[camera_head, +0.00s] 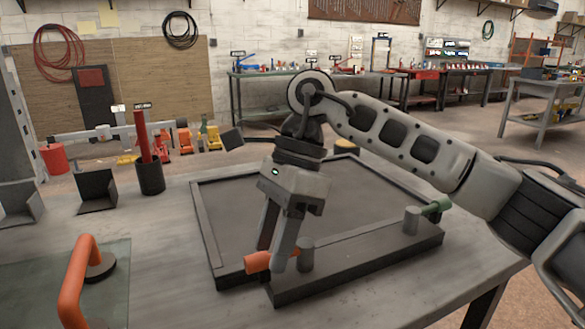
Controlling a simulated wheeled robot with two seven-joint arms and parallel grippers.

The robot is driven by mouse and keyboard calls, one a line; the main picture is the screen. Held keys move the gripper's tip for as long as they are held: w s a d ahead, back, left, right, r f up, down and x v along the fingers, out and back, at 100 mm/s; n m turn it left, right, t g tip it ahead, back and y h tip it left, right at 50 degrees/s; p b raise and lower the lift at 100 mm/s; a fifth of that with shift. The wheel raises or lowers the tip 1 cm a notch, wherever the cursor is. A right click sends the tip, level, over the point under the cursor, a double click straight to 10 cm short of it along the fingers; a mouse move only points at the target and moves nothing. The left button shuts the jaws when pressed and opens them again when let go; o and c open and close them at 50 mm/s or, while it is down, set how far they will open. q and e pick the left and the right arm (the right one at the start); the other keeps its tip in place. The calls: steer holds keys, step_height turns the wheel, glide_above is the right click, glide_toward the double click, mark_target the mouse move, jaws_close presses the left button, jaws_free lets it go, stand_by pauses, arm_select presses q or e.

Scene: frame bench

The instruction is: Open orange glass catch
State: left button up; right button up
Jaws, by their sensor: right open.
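The orange glass catch (257,262) lies at the near edge of the dark frame (204,220), by a grey post (306,255). My right gripper (274,256) points down at this catch with its jaws open. Its fingertips are at the catch; one finger hides part of it, and I cannot tell whether they touch. The frame lies flat on the bench around a dark panel (285,205). My left gripper is not in view.
A glass sheet (115,290) with an orange-handled lifter (78,270) lies at the near left. A dark cup (150,178) holding a red stick and two angled brackets (97,190) stand at the left. The bench between glass and frame is clear.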

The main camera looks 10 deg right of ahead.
steer(key=p+v, duration=0.3)
steer(key=v, duration=1.2)
steer(key=shift+r, duration=0.35)
